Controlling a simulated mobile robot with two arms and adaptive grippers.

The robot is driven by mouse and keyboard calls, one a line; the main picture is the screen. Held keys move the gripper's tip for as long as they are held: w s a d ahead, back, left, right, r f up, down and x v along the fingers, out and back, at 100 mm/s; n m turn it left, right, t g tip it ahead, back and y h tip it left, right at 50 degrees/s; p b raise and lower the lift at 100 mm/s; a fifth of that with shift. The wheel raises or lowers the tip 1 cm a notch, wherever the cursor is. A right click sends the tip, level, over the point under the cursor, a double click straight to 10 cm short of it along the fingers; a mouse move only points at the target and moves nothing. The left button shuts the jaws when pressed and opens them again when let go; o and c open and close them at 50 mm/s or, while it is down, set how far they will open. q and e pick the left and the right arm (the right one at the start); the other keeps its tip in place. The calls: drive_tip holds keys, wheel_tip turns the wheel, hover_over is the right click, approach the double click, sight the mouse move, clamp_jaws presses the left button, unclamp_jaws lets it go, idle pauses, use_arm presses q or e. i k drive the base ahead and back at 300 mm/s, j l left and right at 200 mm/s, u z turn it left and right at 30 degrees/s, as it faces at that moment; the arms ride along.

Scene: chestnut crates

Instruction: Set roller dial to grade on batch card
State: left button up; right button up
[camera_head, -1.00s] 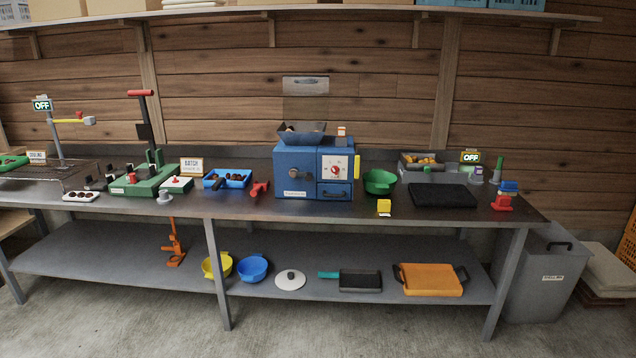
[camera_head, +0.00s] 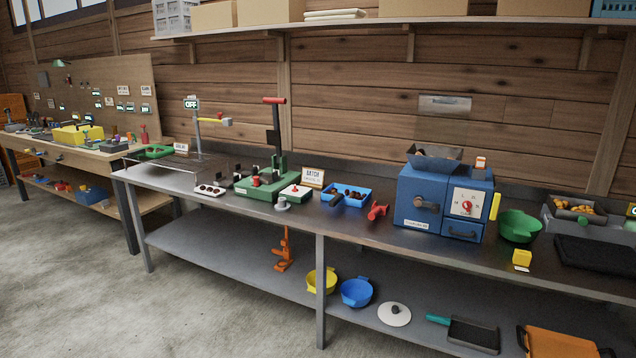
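The blue roller machine (camera_head: 421,195) stands on the metal bench, right of centre in the head view. Its front carries a white dial plate with a red knob (camera_head: 467,206); the setting is too small to read. A dark hopper (camera_head: 434,160) sits on top. The batch card (camera_head: 312,178) is a small upright sign left of the machine, behind the blue tray. Its heading reads "BATCH"; the line below is too small to read surely. Neither of my grippers is in view.
A blue tray of chestnuts (camera_head: 346,196) and a red scoop-like object (camera_head: 377,212) lie between card and machine. A green press (camera_head: 262,186) stands further left. A green bowl (camera_head: 518,226) is right of the machine. Open floor lies at the lower left.

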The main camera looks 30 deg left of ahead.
sight(467, 205)
drive_tip(key=i+j, duration=0.15)
drive_tip(key=i, duration=0.25)
drive_tip(key=i+j, duration=0.2)
drive_tip(key=i, duration=0.2)
drive_tip(key=i+j, duration=0.15)
drive_tip(key=i, duration=0.25)
